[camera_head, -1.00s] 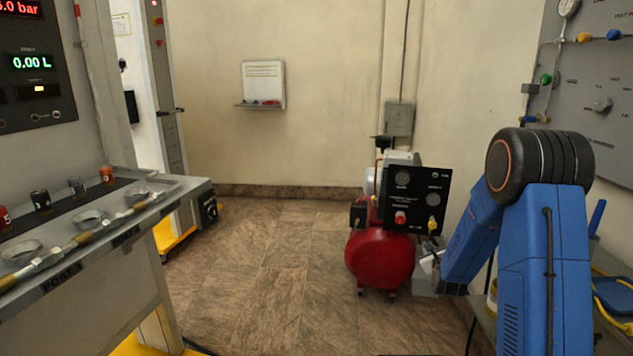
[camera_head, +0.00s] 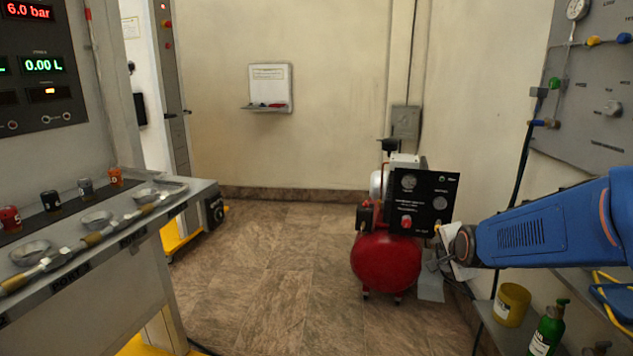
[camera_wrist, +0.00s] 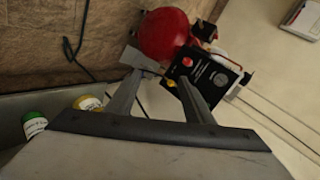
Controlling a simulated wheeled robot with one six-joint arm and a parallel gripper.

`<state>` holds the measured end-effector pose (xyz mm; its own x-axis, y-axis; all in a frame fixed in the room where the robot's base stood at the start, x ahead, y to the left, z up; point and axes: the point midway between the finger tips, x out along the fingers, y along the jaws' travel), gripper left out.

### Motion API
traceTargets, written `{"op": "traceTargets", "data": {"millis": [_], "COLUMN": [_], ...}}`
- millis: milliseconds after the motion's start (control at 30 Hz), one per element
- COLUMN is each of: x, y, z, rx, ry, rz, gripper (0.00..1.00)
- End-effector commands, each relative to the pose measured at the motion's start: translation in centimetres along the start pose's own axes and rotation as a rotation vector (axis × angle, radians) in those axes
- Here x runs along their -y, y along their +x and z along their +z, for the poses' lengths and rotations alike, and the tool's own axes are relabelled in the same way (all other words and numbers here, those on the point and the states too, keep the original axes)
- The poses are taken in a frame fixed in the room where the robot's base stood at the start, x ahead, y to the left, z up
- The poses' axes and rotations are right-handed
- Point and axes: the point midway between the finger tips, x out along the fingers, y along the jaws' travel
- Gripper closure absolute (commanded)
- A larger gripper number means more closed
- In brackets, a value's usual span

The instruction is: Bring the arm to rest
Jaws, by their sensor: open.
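My blue arm (camera_head: 550,232) reaches in from the right edge of the head view, its forearm nearly level. Its end is in front of the wall, just right of the red compressor (camera_head: 386,262). My gripper (camera_wrist: 155,84) shows in the wrist view with its two grey fingers apart and nothing between them. The compressor's red tank and black panel also show beyond the fingertips in the wrist view (camera_wrist: 164,34). In the head view the fingers are small and hard to make out.
A yellow container (camera_head: 512,304) and a green bottle (camera_head: 548,328) stand on the shelf below my forearm. A gauge panel (camera_head: 595,105) is on the right wall. A bench (camera_head: 95,262) with fittings runs along the left. The floor (camera_head: 270,280) between is clear.

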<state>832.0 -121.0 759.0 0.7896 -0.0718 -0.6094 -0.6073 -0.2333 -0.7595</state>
Motion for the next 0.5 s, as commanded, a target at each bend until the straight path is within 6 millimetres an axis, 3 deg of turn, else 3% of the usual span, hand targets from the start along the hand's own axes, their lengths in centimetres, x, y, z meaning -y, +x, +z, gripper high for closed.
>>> {"op": "traceTargets", "data": {"millis": [33, 267, 500], "x": [-0.4, -4.0, -8.7], "y": [-1.7, -8.5, -15.5], "z": [0.5, 2.7, 4.8], "rx": [0.011, 0.088, 0.197], "ry": [-0.063, -0.385, -0.722], "rz": [0.015, 0.112, 0.192], "gripper": [0.53, 0.53, 0.53]}}
